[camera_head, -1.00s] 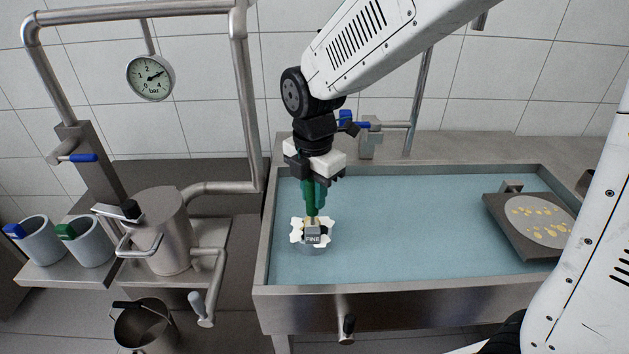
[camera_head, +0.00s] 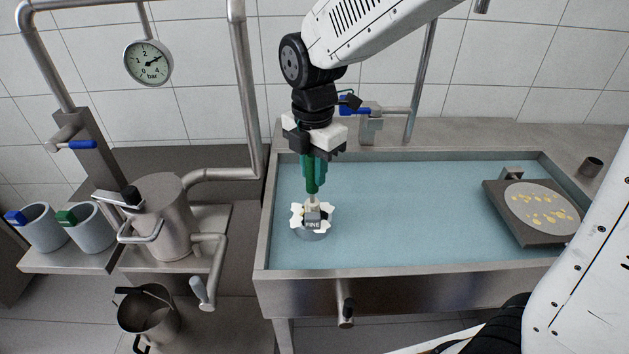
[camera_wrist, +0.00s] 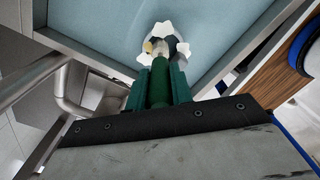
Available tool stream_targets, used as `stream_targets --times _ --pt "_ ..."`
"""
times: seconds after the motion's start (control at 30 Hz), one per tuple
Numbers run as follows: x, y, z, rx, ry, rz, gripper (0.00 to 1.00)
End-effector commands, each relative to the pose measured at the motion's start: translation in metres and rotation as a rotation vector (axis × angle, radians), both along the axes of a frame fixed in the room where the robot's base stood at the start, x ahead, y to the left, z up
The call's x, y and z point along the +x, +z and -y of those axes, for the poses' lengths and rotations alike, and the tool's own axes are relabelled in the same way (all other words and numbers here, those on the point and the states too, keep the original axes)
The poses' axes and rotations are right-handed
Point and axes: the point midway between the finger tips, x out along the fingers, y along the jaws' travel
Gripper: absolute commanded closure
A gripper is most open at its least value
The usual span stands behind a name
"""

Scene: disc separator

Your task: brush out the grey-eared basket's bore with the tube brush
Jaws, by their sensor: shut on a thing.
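The basket (camera_head: 298,216) stands in the blue-floored tub, with a white, lobed rim and a grey body. My gripper (camera_head: 314,172) is above the basket, fingers pointing down, shut on the green handle of the tube brush (camera_head: 312,186). The brush's pale lower part reaches down to the middle of the basket; its tip is hidden, so I cannot tell how deep it sits. In the wrist view the green handle (camera_wrist: 159,85) runs between the fingers toward the white rim (camera_wrist: 163,30).
The tub's steel rim (camera_head: 262,240) surrounds the basket at left and front. A dark square plate (camera_head: 500,215) with yellow bits on a disc lies at the tub's right. The tub's middle is clear.

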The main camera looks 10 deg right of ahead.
Motion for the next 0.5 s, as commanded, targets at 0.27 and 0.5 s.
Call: stream_targets --times 0.27,0.5 --pt "0.0 0.007 0.0 0.0 0.0 0.0 1.0" --pt "-0.001 -0.008 0.0 -0.002 0.0 -0.005 1.0"
